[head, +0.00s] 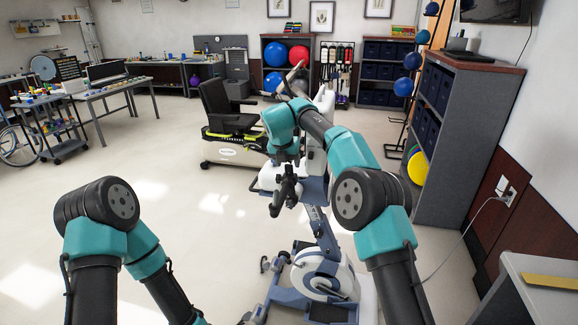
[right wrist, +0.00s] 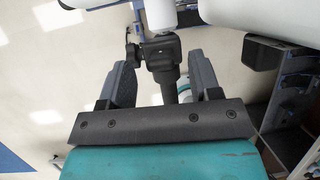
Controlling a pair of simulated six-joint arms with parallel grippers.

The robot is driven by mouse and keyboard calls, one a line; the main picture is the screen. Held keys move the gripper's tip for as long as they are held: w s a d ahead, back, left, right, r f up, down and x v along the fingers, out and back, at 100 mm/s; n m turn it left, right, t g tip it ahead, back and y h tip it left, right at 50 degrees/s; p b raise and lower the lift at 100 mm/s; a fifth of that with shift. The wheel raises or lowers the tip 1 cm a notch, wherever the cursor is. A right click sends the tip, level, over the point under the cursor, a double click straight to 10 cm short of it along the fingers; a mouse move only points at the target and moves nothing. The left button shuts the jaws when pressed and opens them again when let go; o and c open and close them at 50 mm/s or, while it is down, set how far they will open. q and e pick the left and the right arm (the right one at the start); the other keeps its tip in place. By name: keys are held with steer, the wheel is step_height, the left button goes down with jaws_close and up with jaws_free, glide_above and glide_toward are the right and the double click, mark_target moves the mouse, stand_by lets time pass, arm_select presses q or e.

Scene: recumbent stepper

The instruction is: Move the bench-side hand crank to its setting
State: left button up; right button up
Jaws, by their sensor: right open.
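My right gripper (head: 284,197) points down over the blue and white exercise machine (head: 322,268) in the head view. In the right wrist view its two dark jaws (right wrist: 162,85) are open, one on each side of a black post with a clamp-like joint (right wrist: 160,52). The post stands between the jaws, with gaps visible beside it. A white part adjoins its top. I cannot tell for sure whether this post belongs to the hand crank. The crank's handle is not clearly visible in the head view. My left gripper is out of view.
A recumbent stepper with a black seat (head: 227,107) stands behind the right gripper. A grey shelf cabinet (head: 458,140) is at the right wall, and a grey bench (head: 535,295) is at lower right.

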steer(key=v, duration=1.4)
steer(key=shift+r, duration=0.3)
steer(key=shift+s, duration=0.1)
